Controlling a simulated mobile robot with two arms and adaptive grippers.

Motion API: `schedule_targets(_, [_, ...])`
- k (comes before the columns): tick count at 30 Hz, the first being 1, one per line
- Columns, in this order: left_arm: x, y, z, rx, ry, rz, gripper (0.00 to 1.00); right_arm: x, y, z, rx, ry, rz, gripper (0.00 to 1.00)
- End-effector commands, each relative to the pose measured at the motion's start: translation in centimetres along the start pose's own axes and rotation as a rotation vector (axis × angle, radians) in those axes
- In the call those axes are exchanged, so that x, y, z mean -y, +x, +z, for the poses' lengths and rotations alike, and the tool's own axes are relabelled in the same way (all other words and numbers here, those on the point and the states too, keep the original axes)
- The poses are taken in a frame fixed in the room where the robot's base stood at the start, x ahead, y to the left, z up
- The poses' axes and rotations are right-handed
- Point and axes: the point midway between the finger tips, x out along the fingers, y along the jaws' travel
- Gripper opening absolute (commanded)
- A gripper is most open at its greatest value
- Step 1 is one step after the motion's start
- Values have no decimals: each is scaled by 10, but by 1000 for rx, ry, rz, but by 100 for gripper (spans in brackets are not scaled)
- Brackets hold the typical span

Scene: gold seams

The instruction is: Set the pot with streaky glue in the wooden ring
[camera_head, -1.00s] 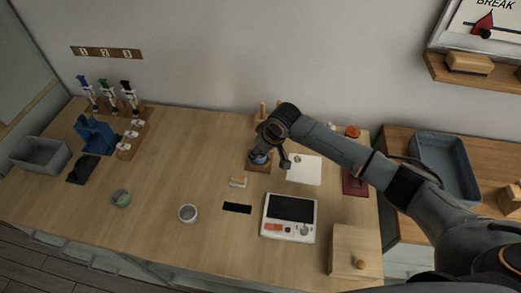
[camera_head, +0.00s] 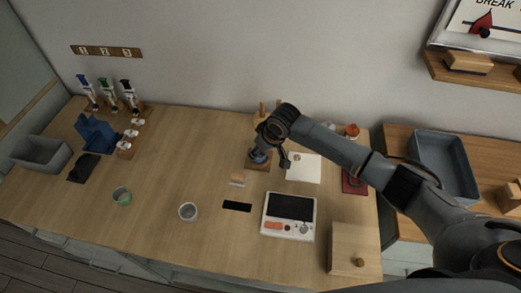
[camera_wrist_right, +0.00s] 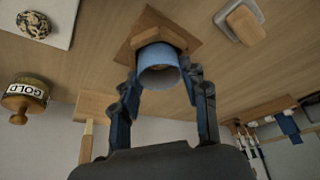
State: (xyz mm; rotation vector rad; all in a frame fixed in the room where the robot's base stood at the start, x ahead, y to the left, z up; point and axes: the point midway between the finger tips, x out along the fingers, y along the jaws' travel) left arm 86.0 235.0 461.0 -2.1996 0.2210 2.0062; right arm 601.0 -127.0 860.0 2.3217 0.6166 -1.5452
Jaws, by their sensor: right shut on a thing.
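My right gripper (camera_head: 268,157) is shut on a blue pot (camera_wrist_right: 158,68), with one finger on each side of it. The pot's far end meets the wooden ring (camera_wrist_right: 160,38) on its square wooden base, which also shows in the head view (camera_head: 259,166). I cannot tell whether the pot is fully seated. A green pot (camera_head: 122,197) and a grey-white pot (camera_head: 188,212) stand apart on the table at the left front. The glue on the pots is too small to make out. My left gripper is not in view.
A small tan-topped block (camera_head: 237,179) lies left of the ring base. A white sheet (camera_head: 304,168) lies to its right. A scale-like device (camera_head: 289,226) and a wooden box (camera_head: 354,249) stand in front. A jar labelled GOLD (camera_wrist_right: 25,95) is nearby.

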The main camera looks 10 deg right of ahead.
Motion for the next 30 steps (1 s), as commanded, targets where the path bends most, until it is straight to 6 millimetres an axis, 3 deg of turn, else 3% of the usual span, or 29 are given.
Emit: schedule_targets(30, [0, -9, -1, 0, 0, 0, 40, 1, 4, 1, -1, 0, -1, 30])
